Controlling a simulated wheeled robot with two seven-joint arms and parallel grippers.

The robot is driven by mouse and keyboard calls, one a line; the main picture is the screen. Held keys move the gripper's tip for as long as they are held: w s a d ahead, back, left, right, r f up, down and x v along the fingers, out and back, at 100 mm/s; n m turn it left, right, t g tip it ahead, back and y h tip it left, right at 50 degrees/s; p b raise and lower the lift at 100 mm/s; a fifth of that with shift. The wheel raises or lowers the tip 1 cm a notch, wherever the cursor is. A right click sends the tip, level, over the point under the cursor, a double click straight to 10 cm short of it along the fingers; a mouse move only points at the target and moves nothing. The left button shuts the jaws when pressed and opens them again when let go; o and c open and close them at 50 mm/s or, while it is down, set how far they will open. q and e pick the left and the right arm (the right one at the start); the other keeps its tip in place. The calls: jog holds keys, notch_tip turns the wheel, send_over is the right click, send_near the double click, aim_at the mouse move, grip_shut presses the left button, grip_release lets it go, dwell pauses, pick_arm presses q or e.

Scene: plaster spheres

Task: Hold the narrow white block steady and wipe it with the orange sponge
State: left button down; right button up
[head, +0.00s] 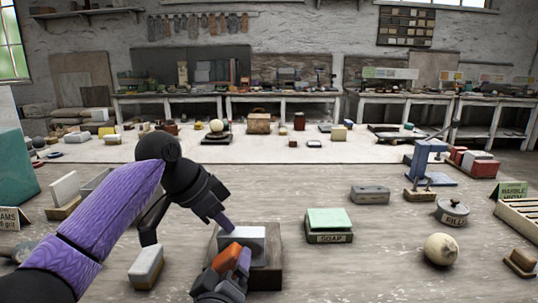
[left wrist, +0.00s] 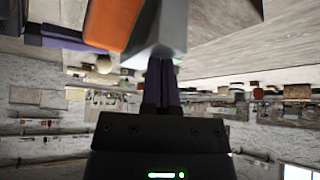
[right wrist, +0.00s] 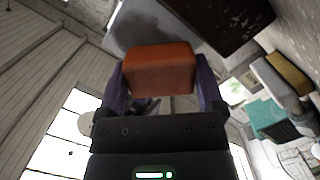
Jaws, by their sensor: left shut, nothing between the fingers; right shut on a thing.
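The narrow white block (head: 243,238) sits on a dark wooden base (head: 267,278) at the front of the table. In the right wrist view the block (right wrist: 135,22) carries a dark grey smudge. My left gripper (head: 228,225) is shut and empty, its fingertips at the block's top. In the left wrist view its closed fingers (left wrist: 160,75) meet the grey-looking block (left wrist: 160,35). My right gripper (head: 226,276) is shut on the orange sponge (head: 228,258). The sponge (right wrist: 160,68) lies close against the block's near side; exact contact is hard to tell.
A green-topped soap box (head: 328,222) stands right of the base. A white-and-wood brush-like block (head: 146,266) lies to the left. A round pale sphere (head: 441,249), a lidded pot (head: 452,211) and a blue press (head: 428,160) are further right.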

jog(key=shift+w, duration=0.6)
jog(key=shift+d+r, duration=0.55)
jog(key=shift+d, duration=0.05)
jog(key=shift+a+f, duration=1.05)
jog(key=shift+f, duration=0.1)
jog(key=shift+s+f, duration=0.1)
jog(key=shift+c, duration=0.5)
jog(key=shift+d+r, duration=1.15)
jog(key=shift+r, duration=0.15)
